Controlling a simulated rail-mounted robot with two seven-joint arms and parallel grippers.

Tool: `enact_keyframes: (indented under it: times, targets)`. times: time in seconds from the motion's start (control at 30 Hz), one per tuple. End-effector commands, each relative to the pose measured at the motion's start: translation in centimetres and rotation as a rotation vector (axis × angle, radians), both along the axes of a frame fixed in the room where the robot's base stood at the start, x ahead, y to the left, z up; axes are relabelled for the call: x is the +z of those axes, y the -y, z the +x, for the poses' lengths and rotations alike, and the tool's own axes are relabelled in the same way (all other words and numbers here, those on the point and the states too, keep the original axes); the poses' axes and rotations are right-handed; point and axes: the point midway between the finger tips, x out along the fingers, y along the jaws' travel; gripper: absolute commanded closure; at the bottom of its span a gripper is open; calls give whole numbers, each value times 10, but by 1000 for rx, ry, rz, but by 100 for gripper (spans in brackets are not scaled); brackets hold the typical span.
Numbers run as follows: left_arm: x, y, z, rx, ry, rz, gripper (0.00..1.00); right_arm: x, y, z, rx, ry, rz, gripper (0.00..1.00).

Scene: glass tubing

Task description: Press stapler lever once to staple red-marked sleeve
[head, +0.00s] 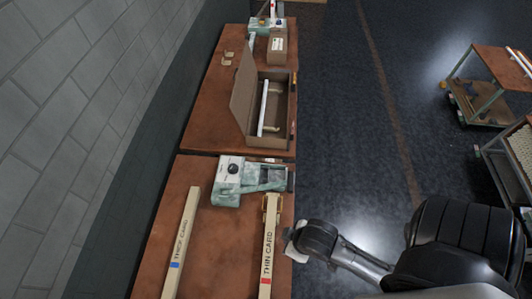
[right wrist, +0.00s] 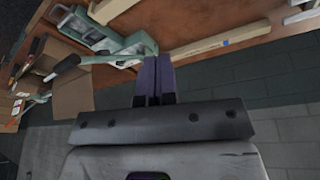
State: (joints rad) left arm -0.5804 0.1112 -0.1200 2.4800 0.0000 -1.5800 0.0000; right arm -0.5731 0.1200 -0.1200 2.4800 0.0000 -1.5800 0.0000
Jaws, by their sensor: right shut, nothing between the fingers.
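A mottled green machine with a white panel and a black knob (head: 232,169), which seems to be the stapler, sits at the far end of the near table. A green machine with a long arm (right wrist: 115,50) shows in the right wrist view. A long tan strip labelled THIN CARD with a red mark (head: 268,245) lies near the table's right edge. I cannot tell whether it is the sleeve. My right gripper (right wrist: 153,80) is shut and empty, apart from the machine. In the head view my right arm is beside the table's right edge. My left gripper is not in view.
A strip labelled THICK CARD with a blue mark (head: 180,240) lies on the left. On the far table stand an open cardboard box (head: 240,90) holding a white tube, a smaller box (head: 277,46) and another green machine (head: 267,24). Trolleys (head: 490,85) stand right; floor between is clear.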

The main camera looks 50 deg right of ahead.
Motion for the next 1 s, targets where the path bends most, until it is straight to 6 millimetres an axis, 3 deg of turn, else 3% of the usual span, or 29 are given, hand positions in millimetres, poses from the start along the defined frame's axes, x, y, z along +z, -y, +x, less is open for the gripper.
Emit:
enact_keyframes:
  times: [0.17,0.27,0.4,0.7,0.87,1.0]
  targets:
    - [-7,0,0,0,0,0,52,11,2,35,3,88,-5,100]
    - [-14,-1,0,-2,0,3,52,26,10,70,19,181,-37,100]
    - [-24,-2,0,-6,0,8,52,60,24,124,66,335,-110,100]
    - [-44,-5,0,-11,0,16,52,130,54,218,182,562,-325,100]
    - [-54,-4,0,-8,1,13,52,154,75,260,253,583,-422,100]
    - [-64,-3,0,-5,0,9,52,163,105,290,309,500,-487,100]
